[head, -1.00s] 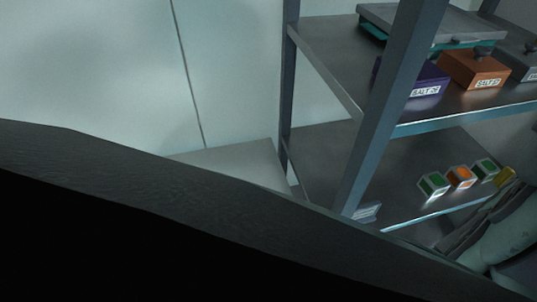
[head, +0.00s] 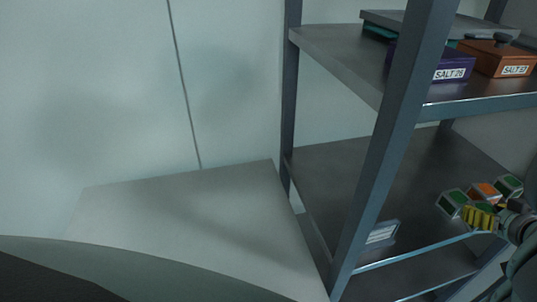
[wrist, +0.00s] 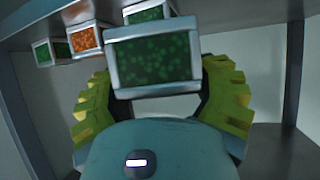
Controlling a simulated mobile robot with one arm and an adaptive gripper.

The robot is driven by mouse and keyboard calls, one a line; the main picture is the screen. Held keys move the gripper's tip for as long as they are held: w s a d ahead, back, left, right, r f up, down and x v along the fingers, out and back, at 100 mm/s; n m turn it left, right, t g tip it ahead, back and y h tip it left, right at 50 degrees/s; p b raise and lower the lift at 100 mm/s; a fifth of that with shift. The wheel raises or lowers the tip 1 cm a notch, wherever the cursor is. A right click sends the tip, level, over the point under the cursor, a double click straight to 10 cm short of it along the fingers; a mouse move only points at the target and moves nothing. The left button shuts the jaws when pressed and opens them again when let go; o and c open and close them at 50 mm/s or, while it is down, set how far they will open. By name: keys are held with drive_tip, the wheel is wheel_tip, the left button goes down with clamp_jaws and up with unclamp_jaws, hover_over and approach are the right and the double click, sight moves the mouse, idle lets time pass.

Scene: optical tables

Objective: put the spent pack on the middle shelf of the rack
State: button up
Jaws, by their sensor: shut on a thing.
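My gripper (head: 482,216) is at the right of the head view, its yellow fingers beside the packs at the front of the rack's middle shelf (head: 345,185). In the wrist view my gripper (wrist: 160,95) is shut on a green-faced pack (wrist: 153,62) with a pale frame. The head view does not show this held pack clearly. A green pack (head: 452,203), an orange pack (head: 485,192) and another green pack (head: 508,185) stand in a row on that shelf. No marking tells me which is spent. I cannot tell whether the held pack touches the shelf.
A rack post (head: 395,130) stands in front. A white label (head: 381,233) is near the middle shelf's left front. That shelf's left part is bare.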

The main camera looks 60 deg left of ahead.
drive_tip(key=shift+s+d+f+n+g+y, duration=0.15)
drive_tip(key=shift+d+n+g+y, duration=0.25)
drive_tip(key=shift+d+n+g, duration=0.4)
drive_tip(key=d+n, duration=0.1)
drive_tip(key=d, duration=0.1)
drive_tip(key=g+p, duration=0.1)
drive_tip(key=p, duration=0.8)
hover_over(413, 220)
drive_tip(key=shift+s+a+f, duration=0.1)
drive_tip(key=shift+a+f, duration=0.05)
drive_tip(key=shift+f, duration=0.25)
wheel_tip(413, 220, down, 4)
drive_tip(key=b, duration=0.3)
drive_tip(key=shift+r, duration=0.2)
drive_tip(key=o, duration=1.3)
